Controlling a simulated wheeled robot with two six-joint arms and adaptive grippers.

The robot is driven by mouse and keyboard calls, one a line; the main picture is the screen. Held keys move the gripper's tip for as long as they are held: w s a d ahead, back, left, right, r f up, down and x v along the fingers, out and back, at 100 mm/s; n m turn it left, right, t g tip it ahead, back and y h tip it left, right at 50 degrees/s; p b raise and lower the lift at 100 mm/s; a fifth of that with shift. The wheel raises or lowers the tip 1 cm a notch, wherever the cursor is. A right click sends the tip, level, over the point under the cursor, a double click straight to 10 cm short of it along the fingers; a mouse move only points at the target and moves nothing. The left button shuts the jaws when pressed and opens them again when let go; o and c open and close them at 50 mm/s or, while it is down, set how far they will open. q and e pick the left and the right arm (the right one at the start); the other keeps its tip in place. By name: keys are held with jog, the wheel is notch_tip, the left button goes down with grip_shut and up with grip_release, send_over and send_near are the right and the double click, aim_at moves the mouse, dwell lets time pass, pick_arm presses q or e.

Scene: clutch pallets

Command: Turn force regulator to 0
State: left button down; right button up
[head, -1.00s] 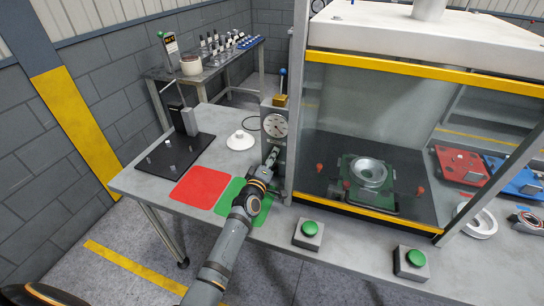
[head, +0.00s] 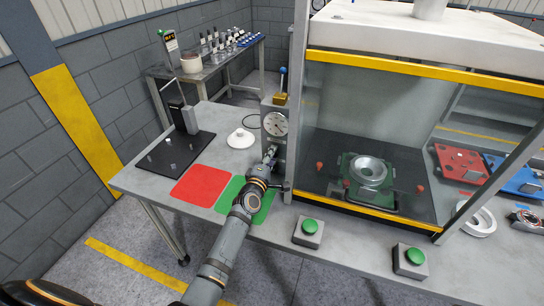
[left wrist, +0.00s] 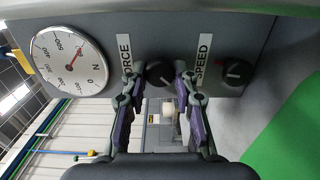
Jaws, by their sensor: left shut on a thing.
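The force regulator is a black round knob (left wrist: 160,73) beside the word FORCE on the grey control box (head: 277,158). My left gripper (left wrist: 155,78) has its two fingertips on either side of this knob and is shut on it. In the head view, the left gripper (head: 270,157) covers the knob at the front of the box. The round force gauge (left wrist: 71,62), with a red needle, sits on the same box; it also shows in the head view (head: 274,124). Its exact reading is hard to make out. My right gripper is not in view.
A SPEED knob (left wrist: 237,72) sits close beside the gripper. A press with a glass guard (head: 370,130) stands right of the box. Red (head: 202,186) and green (head: 230,193) mats lie left of it. Two green buttons (head: 309,227) (head: 415,258) stand at the front edge.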

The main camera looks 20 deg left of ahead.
pick_arm(q)
jog(key=c, duration=1)
grip_release()
jog(key=shift+c, duration=0.2)
jog(key=s, duration=1.2)
jog(key=shift+a, duration=0.2)
